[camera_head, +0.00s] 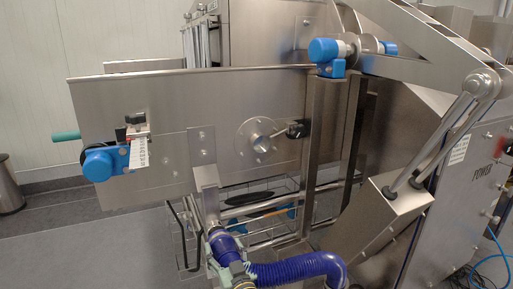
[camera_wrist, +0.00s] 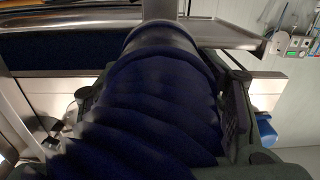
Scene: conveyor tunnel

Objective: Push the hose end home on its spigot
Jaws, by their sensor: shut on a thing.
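The dark blue ribbed hose (camera_head: 300,269) runs from the right along the bottom of the head view, and its smooth end cuff (camera_head: 222,241) points up and left. My gripper (camera_head: 224,252) is shut on the hose just behind the cuff. In the wrist view my gripper (camera_wrist: 160,105) has a finger on each side of the hose (camera_wrist: 150,85). The steel spigot (camera_head: 208,205) slants down from a bracket on the panel to the cuff. It also shows in the wrist view (camera_wrist: 160,9), lined up with the cuff mouth. How far the cuff covers it is hidden.
A steel panel (camera_head: 170,100) stands behind, with a round flange and valve (camera_head: 258,136) and a blue knob (camera_head: 99,164). A wire rack (camera_head: 262,205) and steel posts stand close to the spigot. Open grey floor (camera_head: 90,245) lies at left.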

